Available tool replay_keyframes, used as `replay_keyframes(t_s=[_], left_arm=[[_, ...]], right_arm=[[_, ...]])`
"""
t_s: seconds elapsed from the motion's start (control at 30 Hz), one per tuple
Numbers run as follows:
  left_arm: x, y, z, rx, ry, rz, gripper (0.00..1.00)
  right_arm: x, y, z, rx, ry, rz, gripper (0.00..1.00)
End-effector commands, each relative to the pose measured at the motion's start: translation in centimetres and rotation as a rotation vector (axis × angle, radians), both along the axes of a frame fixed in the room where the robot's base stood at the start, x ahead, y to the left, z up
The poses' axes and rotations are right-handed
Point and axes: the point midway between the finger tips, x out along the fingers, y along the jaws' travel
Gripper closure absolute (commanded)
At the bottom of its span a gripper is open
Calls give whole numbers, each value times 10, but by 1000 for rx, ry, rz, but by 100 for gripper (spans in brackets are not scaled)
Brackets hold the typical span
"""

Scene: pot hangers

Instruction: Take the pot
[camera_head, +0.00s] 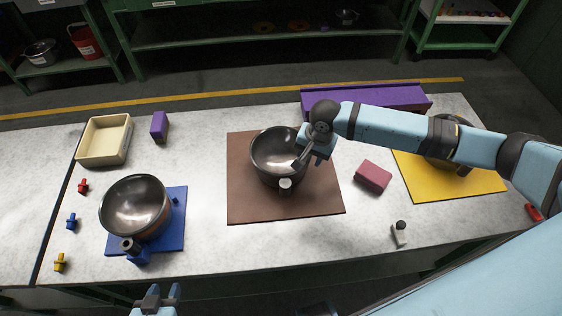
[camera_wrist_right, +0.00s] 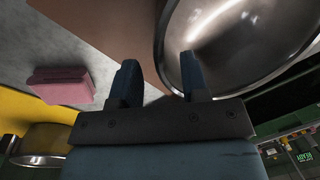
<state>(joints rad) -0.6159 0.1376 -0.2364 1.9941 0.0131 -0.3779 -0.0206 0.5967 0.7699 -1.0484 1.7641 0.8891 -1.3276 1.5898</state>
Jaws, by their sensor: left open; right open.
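A steel pot (camera_head: 272,150) stands on the brown mat (camera_head: 245,203) in the middle of the counter. It also fills the upper right of the right wrist view (camera_wrist_right: 235,40). My right gripper (camera_head: 299,164) is at this pot's right rim, jaws open. In the right wrist view, one finger of the gripper (camera_wrist_right: 160,75) overlaps the pot and the other is outside its rim; I cannot tell whether they touch. A second pot (camera_head: 135,206) is on the blue mat (camera_head: 176,230). A third pot (camera_head: 437,150) on the yellow mat (camera_head: 485,183) is partly hidden by my right arm. My left gripper (camera_head: 158,296) is open and empty at the bottom edge.
A pink block (camera_head: 373,176) lies right of the brown mat. A long purple block (camera_head: 385,97) is behind my right arm. A beige tray (camera_head: 103,141) and small purple block (camera_head: 159,127) are at the back left. Small coloured hooks line the left side.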

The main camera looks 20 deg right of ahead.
Motion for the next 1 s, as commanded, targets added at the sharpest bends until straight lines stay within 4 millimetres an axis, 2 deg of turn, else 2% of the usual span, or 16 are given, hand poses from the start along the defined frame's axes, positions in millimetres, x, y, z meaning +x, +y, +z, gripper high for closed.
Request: replay_keyframes(t_s=[0.33,0.63,0.67,0.83,1.0], left_arm=[[1,1,5,2,-2,1,57],[1,2,5,3,-2,0,57],[1,2,5,3,-2,0,57],[1,2,5,3,-2,0,57],[1,2,5,3,-2,0,57]], right_arm=[[1,11,-44,-1,1,-1,58],[1,12,-51,0,0,1,58],[1,12,-51,0,0,1,61],[1,11,-51,0,0,1,100],[2,12,-49,1,-2,1,100]])
